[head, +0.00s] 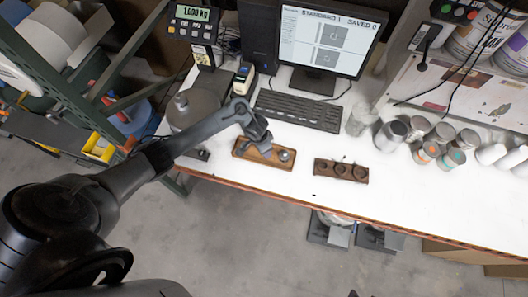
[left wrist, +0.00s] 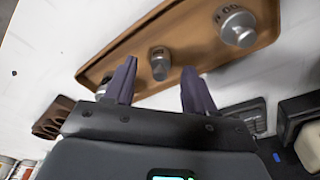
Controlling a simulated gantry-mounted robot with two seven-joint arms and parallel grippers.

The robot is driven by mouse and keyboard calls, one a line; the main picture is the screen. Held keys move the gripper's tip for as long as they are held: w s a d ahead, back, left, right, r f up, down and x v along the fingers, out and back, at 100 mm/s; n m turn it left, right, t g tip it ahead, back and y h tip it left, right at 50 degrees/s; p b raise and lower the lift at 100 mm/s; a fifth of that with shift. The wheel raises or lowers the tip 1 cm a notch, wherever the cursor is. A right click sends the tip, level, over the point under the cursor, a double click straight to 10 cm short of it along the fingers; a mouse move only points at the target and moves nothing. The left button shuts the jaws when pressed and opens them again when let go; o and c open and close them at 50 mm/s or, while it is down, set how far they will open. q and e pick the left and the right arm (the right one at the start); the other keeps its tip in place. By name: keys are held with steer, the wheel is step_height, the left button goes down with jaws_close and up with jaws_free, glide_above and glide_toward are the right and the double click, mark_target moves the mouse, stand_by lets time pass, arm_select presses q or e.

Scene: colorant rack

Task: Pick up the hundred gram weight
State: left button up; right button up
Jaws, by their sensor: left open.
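A wooden tray (head: 243,153) lies near the front edge of the white bench; it fills the top of the left wrist view (left wrist: 190,72). In that view it holds a large grey metal weight (left wrist: 238,28), a smaller middle weight (left wrist: 159,63), and another mostly hidden behind a finger (left wrist: 102,88). Markings by the large weight are only partly legible, so I cannot tell which is the hundred gram one. One weight shows in the head view (head: 284,155). My left gripper (head: 256,140) is open above the tray, its fingertips either side of the middle weight in the wrist view.
A dark block with round holes (head: 341,171) lies right of the tray. A keyboard (head: 298,110) and monitor (head: 325,40) stand behind. A scale with a digital display (head: 193,22) is at back left. Several metal cans (head: 391,135) stand at right. Bench between block and cans is clear.

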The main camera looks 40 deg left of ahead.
arm_select(q)
steer(key=shift+w+f, duration=0.15)
steer(key=shift+f, duration=0.7)
jaws_close()
steer(key=shift+r, duration=0.15)
